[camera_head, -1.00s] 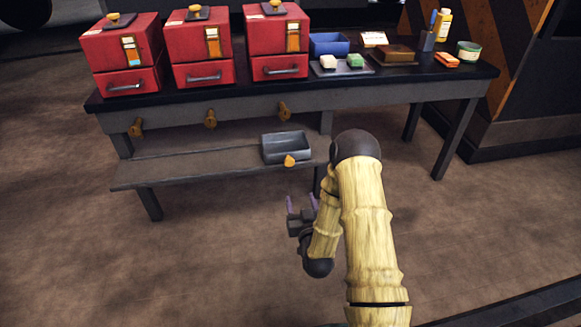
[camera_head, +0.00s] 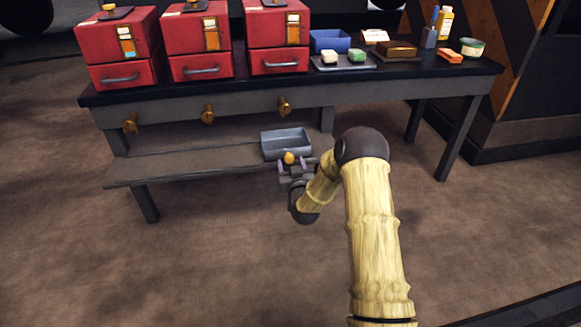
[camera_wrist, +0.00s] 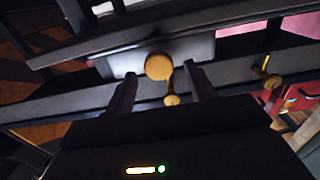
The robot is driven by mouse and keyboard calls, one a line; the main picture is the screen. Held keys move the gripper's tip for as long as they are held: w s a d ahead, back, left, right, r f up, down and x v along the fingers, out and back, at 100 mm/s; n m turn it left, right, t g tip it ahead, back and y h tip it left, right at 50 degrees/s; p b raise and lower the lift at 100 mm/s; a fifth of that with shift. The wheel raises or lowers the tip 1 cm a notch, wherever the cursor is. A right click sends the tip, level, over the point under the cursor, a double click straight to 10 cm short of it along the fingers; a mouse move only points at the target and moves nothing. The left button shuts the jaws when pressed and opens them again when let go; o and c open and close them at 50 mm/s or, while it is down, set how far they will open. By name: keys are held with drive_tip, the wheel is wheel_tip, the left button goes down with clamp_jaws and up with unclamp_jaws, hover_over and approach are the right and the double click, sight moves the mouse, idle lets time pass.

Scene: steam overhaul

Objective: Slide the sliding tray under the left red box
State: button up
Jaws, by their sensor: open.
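The sliding tray (camera_head: 286,142) is a grey open box with a yellow knob (camera_head: 289,158) on its front. It sits at the right end of the low shelf (camera_head: 190,164) under the table. The left red box (camera_head: 118,45) stands on the tabletop at the far left. My gripper (camera_head: 296,164) is open at the tray's front, its fingers on either side of the knob. In the wrist view the knob (camera_wrist: 159,67) lies ahead, between and slightly beyond the fingertips. I cannot tell whether the fingers touch it.
Two more red boxes, the middle one (camera_head: 200,45) and the right one (camera_head: 277,40), stand on the tabletop. Brass knobs (camera_head: 207,114) stick out of the table's front rail above the shelf. The shelf is clear left of the tray.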

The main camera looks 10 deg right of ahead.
drive_tip(key=shift+w, duration=0.7)
clamp_jaws()
